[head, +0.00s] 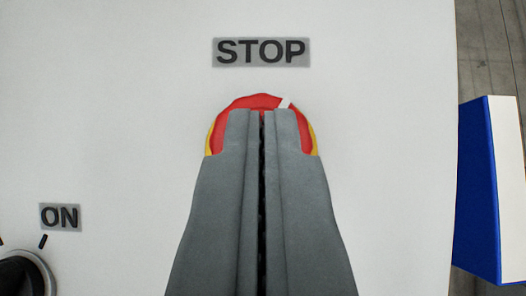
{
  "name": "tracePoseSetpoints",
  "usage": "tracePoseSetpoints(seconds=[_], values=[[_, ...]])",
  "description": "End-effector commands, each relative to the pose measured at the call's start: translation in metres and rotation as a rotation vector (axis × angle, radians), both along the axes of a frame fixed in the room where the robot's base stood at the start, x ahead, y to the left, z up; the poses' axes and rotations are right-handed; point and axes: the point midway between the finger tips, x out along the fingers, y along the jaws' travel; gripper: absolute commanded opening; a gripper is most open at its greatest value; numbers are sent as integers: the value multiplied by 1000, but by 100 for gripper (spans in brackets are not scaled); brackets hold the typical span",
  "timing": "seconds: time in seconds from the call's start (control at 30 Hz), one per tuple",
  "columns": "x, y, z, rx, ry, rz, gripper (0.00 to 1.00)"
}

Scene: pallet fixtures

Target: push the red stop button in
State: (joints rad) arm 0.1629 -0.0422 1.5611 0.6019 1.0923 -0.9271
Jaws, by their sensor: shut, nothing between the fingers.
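The red stop button (262,101) sits on a white panel (130,120), under a grey label (261,51) that reads STOP. A yellow ring (209,140) shows at its left and right sides, and a small white mark shows at its upper right. My gripper (263,112) is shut and empty, with its fingertips in front of the button. The fingers hide the middle and lower part of the button. I cannot tell whether the tips touch it or how far in it is.
A dark rotary knob (22,276) is at the lower left, under an ON label (60,217). A blue and white block (485,190) stands beyond the panel's right edge. Grey floor shows at the upper right.

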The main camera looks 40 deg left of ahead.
Motion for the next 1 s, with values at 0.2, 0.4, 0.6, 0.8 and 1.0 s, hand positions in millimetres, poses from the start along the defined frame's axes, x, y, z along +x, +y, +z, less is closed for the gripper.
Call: tracePoseSetpoints(seconds=[0.2,0.4,0.6,0.8,1.0], values=[[0,0,-11,1,1,0,0],[0,0,-11,1,0,1,0],[0,0,-17,1,2,0,0],[0,0,-35,0,6,1,0],[1,0,-40,0,13,2,0]])
